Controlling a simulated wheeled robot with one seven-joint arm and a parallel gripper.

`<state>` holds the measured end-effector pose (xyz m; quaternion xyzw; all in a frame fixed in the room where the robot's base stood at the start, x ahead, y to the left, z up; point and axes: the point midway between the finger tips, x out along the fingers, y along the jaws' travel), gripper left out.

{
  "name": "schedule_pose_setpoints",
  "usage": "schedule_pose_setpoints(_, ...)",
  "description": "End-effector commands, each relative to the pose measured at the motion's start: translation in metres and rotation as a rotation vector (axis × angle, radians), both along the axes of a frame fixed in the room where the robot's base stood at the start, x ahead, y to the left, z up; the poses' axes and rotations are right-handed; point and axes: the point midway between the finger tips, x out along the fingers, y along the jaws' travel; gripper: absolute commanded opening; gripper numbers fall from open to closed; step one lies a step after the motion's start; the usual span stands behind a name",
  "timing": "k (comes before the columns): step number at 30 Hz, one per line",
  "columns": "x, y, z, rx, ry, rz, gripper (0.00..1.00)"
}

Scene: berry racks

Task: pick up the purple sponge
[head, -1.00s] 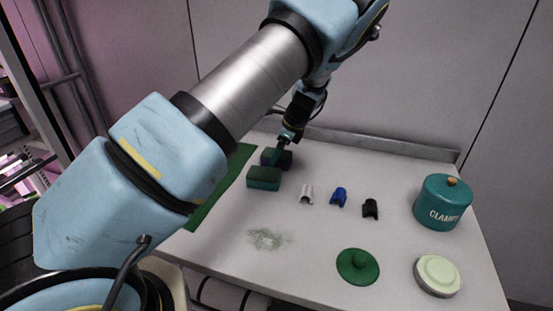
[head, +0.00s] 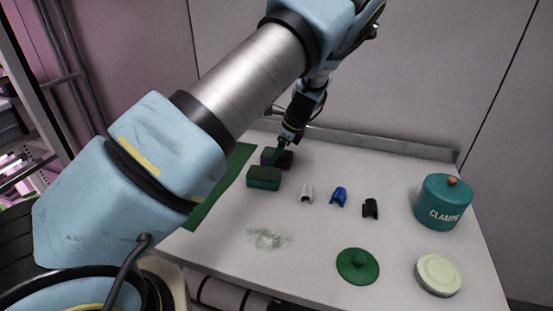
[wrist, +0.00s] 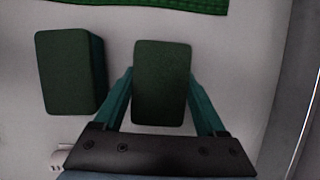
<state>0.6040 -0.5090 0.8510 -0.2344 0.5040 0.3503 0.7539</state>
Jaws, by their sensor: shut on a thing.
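The purple sponge (head: 268,158), with a dark green top, sits toward the back left of the white table. In the wrist view, its dark green top (wrist: 162,82) lies between my two teal fingers. My gripper (head: 279,152) points down at it and is shut on it, with a finger at each side. The sponge appears to be still at table level. The purple sides are hidden in the wrist view.
A teal-green sponge (head: 263,178) stands close in front, also at left in the wrist view (wrist: 68,72). A green mat (head: 222,188) lies left. White, blue (head: 339,197) and black clips, a teal canister (head: 442,203), a green lid (head: 357,266) and a pale round tin (head: 438,275) are right.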

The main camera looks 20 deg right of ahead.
Motion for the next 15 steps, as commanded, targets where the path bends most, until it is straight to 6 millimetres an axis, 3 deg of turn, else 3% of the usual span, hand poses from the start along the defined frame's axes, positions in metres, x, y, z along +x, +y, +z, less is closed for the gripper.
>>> schedule_pose_setpoints(3, 0.0, 0.0, 0.0, 0.0, 0.0, 0.0, 0.14)
schedule_pose_setpoints(10, 0.0, -0.001, 0.004, 0.0, 0.0, -0.001, 0.14)
schedule_pose_setpoints(15, 0.0, -0.001, 0.029, -0.005, -0.001, 0.002, 0.14)
